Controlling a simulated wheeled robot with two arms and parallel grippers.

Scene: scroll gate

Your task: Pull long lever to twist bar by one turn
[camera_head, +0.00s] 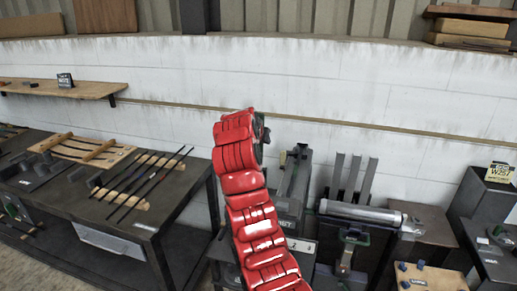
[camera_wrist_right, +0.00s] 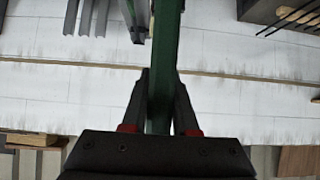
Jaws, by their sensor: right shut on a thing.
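A long dark green lever (camera_wrist_right: 167,45) runs through the right wrist view from the top edge down between the fingers. My right gripper (camera_wrist_right: 163,85) is shut on it, one dark finger on each side. In the head view my red arm rises through the middle and hides its gripper and the lever. A grey bench machine (camera_head: 293,185) stands just right of the arm and is partly covered by it. I cannot make out the bar to be twisted. My left gripper is in neither view.
A dark workbench (camera_head: 150,215) with several thin rods (camera_head: 140,182) on wooden holders is at the left. A wooden wall shelf (camera_head: 60,90) is above it. Right of my arm are grey upright strips (camera_head: 353,178), a metal cylinder (camera_head: 360,212) and dark cabinets (camera_head: 490,250).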

